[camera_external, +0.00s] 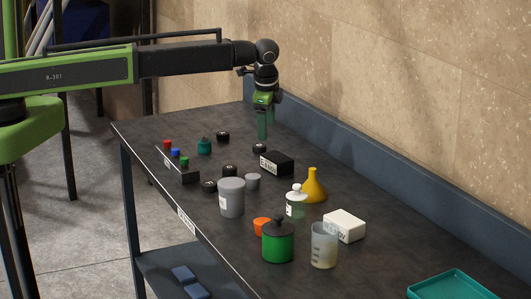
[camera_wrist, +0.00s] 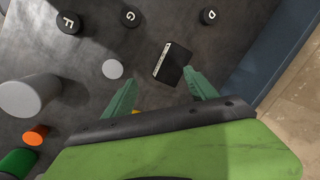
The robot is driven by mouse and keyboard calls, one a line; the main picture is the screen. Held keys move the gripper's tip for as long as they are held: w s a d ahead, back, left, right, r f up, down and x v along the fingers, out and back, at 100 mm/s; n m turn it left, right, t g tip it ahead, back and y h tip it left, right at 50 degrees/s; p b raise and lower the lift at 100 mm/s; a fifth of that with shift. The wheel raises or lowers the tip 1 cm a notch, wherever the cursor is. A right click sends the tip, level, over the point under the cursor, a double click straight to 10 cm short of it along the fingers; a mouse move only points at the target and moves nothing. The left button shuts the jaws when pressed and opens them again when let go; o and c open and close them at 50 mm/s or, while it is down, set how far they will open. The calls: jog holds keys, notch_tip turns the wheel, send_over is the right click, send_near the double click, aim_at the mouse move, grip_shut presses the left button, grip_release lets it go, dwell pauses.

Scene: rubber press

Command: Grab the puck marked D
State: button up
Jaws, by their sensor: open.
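The puck marked D (camera_wrist: 208,16) is a small black disc with a white letter, at the top right of the wrist view, close to the blue back ledge. In the external view a black puck (camera_external: 259,148), which matches it by position, lies on the table behind the black box; its letter is not readable there. My gripper (camera_external: 263,122) hangs pointing down over the far part of the table, just above that puck in the picture. In the wrist view my gripper (camera_wrist: 162,80) is open with nothing between its fingers, and puck D lies beyond the fingertips.
Pucks G (camera_wrist: 130,18) and F (camera_wrist: 68,21) lie left of D. A black labelled box (camera_wrist: 172,62) stands near D. A grey container (camera_external: 232,198), yellow flask (camera_external: 314,187), green jar (camera_external: 278,243) and white box (camera_external: 344,225) stand nearer. The wall rises behind the ledge.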

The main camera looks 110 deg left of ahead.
jog(key=s+a+r+m+h+p, duration=0.15)
jog(key=s+a, duration=0.25)
jog(key=a, duration=0.6)
jog(key=s+a+r+h+p, duration=0.15)
jog(key=s+a, duration=0.25)
jog(key=a, duration=0.5)
jog(key=b, duration=1.3)
send_over(259, 145)
jog(key=shift+t, duration=0.4)
jog(key=f, duration=1.1)
jog(key=shift+w+d+f, duration=0.15)
jog(key=shift+w+f, duration=0.1)
jog(key=shift+f, duration=0.1)
jog(key=f+b, duration=0.5)
jog(key=shift+s+a+f, duration=0.2)
jog(key=shift+r, duration=0.15)
jog(key=c, duration=1.5)
